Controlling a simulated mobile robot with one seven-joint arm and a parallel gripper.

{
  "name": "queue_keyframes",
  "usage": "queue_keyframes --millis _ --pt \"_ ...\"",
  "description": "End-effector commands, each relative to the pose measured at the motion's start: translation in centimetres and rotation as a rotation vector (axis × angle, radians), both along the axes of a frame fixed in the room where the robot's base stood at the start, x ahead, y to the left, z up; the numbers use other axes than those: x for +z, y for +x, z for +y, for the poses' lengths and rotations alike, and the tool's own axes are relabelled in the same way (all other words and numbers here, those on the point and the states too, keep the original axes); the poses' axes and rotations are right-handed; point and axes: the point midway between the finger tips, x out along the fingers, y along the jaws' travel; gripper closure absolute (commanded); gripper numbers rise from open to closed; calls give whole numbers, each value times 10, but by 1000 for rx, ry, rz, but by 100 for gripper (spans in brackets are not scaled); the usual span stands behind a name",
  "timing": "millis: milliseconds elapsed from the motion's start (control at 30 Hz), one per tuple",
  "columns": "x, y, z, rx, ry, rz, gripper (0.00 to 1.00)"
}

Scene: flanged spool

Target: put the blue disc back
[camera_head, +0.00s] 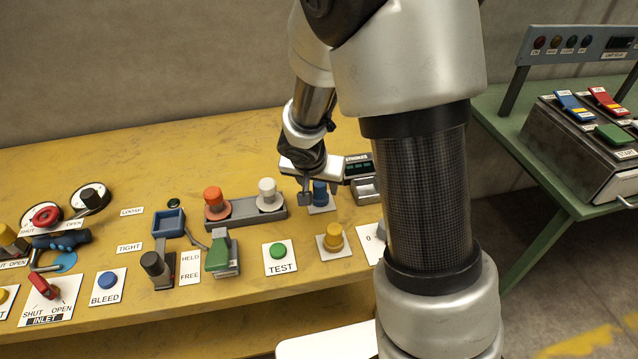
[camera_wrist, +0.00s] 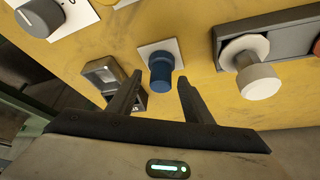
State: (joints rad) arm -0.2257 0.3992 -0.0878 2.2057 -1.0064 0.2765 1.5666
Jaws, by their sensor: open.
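The blue spool-like piece (camera_head: 320,192) stands upright on a white square plate (camera_head: 321,210) on the yellow bench. In the wrist view the blue piece (camera_wrist: 160,72) shows between and beyond the fingertips. My gripper (camera_head: 318,188) is open, with a finger to each side of the blue piece in the picture; I see no clear contact. A grey rack (camera_head: 241,212) holds an orange piece (camera_head: 213,201) at its left and a white piece (camera_head: 267,193) at its right. The rack's top between them is bare.
A yellow piece (camera_head: 334,237) stands on its own plate in front. A grey counter box (camera_head: 360,178) stands close right of the gripper. A green test button (camera_head: 278,251) and a green lever (camera_head: 221,250) are nearer. A flat blue round patch (camera_head: 65,262) lies far left.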

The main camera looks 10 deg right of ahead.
Motion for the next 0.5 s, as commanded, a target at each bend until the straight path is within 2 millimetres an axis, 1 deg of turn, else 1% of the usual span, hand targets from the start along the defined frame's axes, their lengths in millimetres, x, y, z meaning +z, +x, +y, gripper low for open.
queue_keyframes --millis 33,300,400,500 --pt "11 -2 2 1 2 -5 54" --pt "64 -26 14 1 3 -6 54" --pt "81 -34 18 2 1 -5 54" --pt "93 -40 21 2 1 -4 54"
